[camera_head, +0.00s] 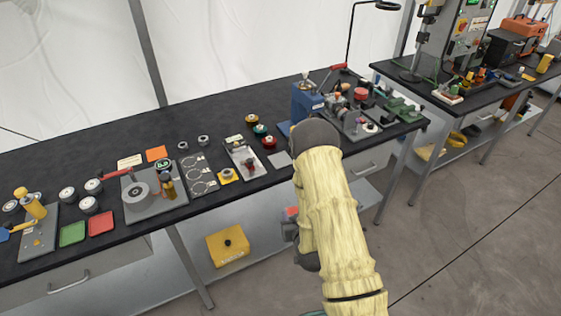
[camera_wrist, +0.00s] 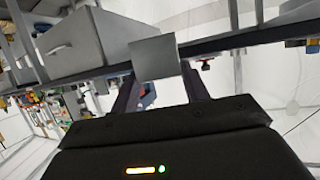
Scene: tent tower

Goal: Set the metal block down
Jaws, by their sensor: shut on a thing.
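The metal block (camera_wrist: 154,58) is a plain grey, flat-faced piece in the wrist view. It is between the two dark fingers of my gripper (camera_wrist: 160,82), which is shut on it. The wrist view looks upside down, with the dark table edge (camera_wrist: 250,37) behind the block. No contact between the block and the table can be made out. In the head view my yellow-sleeved arm reaches down in front of the bench (camera_head: 100,146); I cannot make out the block or the fingers there.
The black bench top carries a grey plate with a round part (camera_head: 140,192), red (camera_head: 101,223) and green trays (camera_head: 72,234), a white fixture (camera_head: 245,160) and a blue machine (camera_head: 306,102). A small grey pad (camera_head: 279,160) lies near the front edge. A yellow box (camera_head: 228,244) sits below.

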